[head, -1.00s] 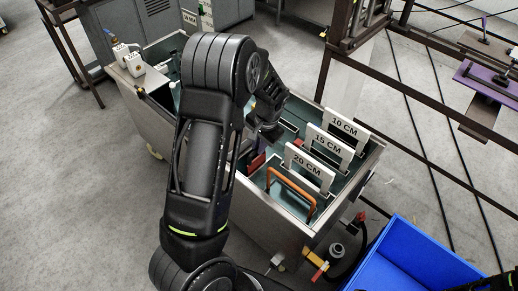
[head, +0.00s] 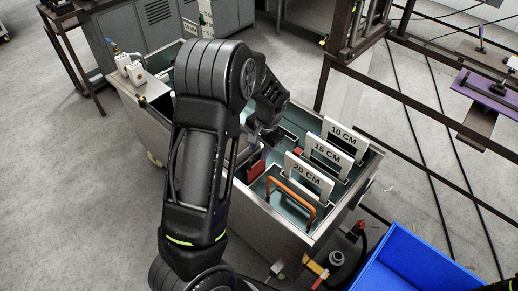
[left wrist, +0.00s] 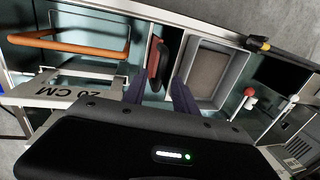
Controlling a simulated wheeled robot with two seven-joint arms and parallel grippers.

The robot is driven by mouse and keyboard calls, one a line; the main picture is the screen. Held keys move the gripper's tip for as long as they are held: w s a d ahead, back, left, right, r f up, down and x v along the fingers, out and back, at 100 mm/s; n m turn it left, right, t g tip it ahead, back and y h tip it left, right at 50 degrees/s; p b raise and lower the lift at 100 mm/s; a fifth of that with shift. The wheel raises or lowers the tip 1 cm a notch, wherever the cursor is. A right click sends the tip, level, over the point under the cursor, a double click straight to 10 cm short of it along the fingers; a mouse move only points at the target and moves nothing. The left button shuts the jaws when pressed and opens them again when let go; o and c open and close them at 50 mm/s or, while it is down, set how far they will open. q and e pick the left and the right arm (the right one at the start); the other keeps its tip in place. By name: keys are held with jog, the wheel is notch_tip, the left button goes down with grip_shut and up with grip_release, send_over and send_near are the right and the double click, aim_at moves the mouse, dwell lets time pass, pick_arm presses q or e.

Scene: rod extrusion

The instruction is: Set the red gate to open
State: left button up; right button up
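The red gate (head: 256,170) is a small upright red piece in the long metal trough (head: 210,175), partly hidden behind my left arm in the head view. In the left wrist view the red gate (left wrist: 156,58) stands beside a grey-rimmed rectangular opening (left wrist: 208,72). My left gripper (head: 266,146) is low over the trough, close to the gate. In the left wrist view its two dark fingers (left wrist: 160,88) are apart, with the gate showing between and just beyond their tips. I see no firm contact.
Plates marked 10 CM (head: 342,135), 15 CM (head: 327,152) and 20 CM (head: 306,174) stand in the trough. An orange handle (head: 291,190) is near its front end. A blue bin (head: 405,262) is at lower right, and a dark metal frame (head: 335,75) stands behind.

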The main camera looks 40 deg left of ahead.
pick_arm(q)
notch_tip(320, 180, up, 8)
jog(key=d, duration=0.1)
jog(key=shift+d+f+b, duration=0.2)
jog(key=shift+d+b, duration=0.05)
jog(key=shift+b, duration=0.2)
dwell(0.3)
